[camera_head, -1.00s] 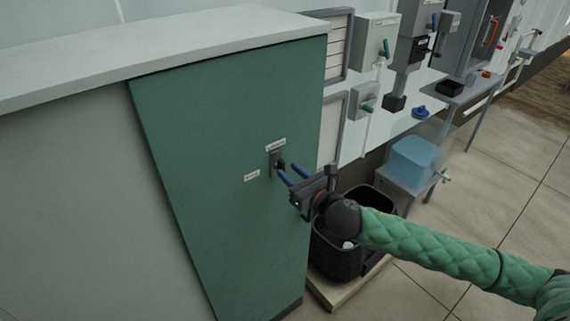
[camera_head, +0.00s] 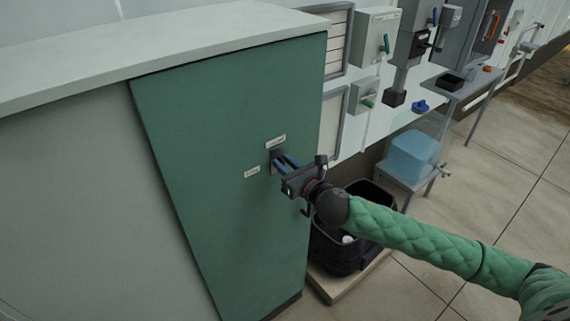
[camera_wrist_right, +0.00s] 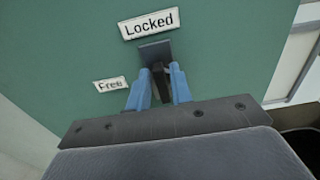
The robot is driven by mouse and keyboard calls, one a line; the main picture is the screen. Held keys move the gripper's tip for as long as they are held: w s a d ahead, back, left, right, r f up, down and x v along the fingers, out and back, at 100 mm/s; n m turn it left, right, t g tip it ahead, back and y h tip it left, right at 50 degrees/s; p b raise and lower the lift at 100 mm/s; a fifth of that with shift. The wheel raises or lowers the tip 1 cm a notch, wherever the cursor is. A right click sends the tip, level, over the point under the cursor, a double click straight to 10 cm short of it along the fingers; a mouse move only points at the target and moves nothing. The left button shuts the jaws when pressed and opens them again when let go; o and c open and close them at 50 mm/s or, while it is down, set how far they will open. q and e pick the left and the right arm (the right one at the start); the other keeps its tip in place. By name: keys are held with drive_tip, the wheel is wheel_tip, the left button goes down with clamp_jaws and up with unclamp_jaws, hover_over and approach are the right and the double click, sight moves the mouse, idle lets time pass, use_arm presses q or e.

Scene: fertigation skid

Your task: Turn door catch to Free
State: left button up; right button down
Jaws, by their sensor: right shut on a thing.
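The door catch (camera_wrist_right: 156,55) is a dark plate with a dark handle on the green cabinet door (camera_head: 225,120). The handle hangs down from the plate, below the white "Locked" label (camera_wrist_right: 149,22). The white "Free" label (camera_wrist_right: 110,84) is lower and to the left. My right gripper (camera_wrist_right: 159,85) has its two blue fingers on either side of the handle and is shut on it. In the head view the right gripper (camera_head: 284,163) reaches the door from the right and hides most of the catch. My left gripper is not in view.
A black bin (camera_head: 338,250) stands on a low wooden base beside the cabinet, under my right arm. Wall boxes (camera_head: 376,38) and a blue container (camera_head: 413,155) on a stand are farther right. The floor at right is clear.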

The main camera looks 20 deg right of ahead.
drive_tip(key=shift+m, duration=0.4)
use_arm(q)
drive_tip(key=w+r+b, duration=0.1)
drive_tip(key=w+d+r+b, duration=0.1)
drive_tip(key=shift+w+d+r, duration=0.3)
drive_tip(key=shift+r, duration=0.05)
use_arm(e)
drive_tip(key=m, duration=1.1)
drive_tip(key=d+f+m, duration=0.1)
drive_tip(key=m, duration=0.5)
drive_tip(key=shift+w+d+f, duration=0.1)
drive_tip(key=shift+w, duration=0.15)
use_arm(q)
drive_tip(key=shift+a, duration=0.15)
